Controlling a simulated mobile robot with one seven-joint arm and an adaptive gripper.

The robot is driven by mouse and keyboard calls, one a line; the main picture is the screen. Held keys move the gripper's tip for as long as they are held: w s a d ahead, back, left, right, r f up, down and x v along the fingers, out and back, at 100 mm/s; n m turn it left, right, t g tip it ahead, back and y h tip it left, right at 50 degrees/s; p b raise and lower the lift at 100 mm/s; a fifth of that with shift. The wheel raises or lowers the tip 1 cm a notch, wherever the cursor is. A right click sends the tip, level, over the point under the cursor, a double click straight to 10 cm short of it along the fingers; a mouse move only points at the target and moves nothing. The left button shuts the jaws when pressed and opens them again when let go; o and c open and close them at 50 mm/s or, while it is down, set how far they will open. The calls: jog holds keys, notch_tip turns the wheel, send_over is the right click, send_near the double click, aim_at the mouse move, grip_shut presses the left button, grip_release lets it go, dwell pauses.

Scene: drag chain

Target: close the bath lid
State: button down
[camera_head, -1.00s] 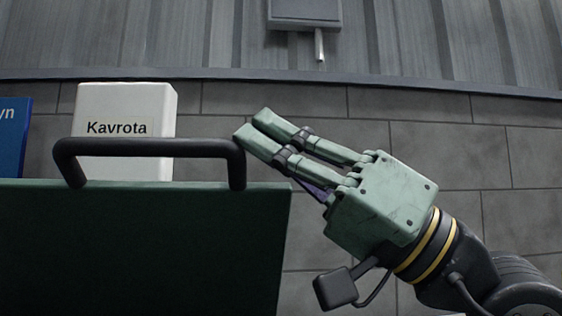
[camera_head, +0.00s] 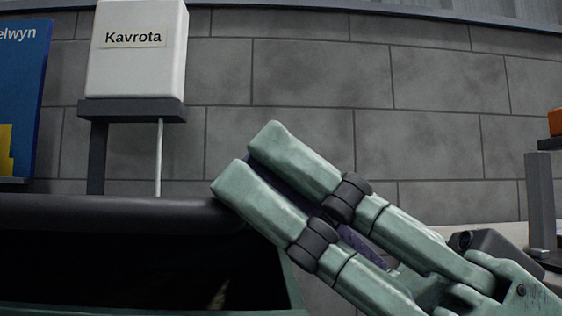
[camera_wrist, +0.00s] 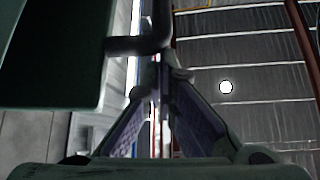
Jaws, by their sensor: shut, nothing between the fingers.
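The bath lid shows as a dark green panel (camera_wrist: 50,60) at the upper left of the wrist view. Its black handle (camera_wrist: 137,44) sticks out from its right side there. In the head view the thick black handle bar (camera_head: 120,212) runs across the lower left, above a dark area whose depth I cannot tell. My gripper (camera_head: 245,158) is shut and empty, its pale green fingers side by side. The fingertips overlap the bar's right end in the head view; I cannot tell whether they touch it. The gripper also shows in the wrist view (camera_wrist: 160,75).
A white Kavrota box (camera_head: 135,70) stands on a dark stand (camera_head: 130,110) behind the handle. A blue panel (camera_head: 22,90) is at the far left. A grey block wall (camera_head: 300,80) closes the back. A grey post (camera_head: 540,195) stands at the right edge.

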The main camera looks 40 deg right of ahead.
jog(key=shift+f, duration=0.4)
notch_tip(320, 180, up, 10)
dwell(0.6)
jog(key=shift+s+a, duration=0.1)
jog(key=shift+s, duration=0.05)
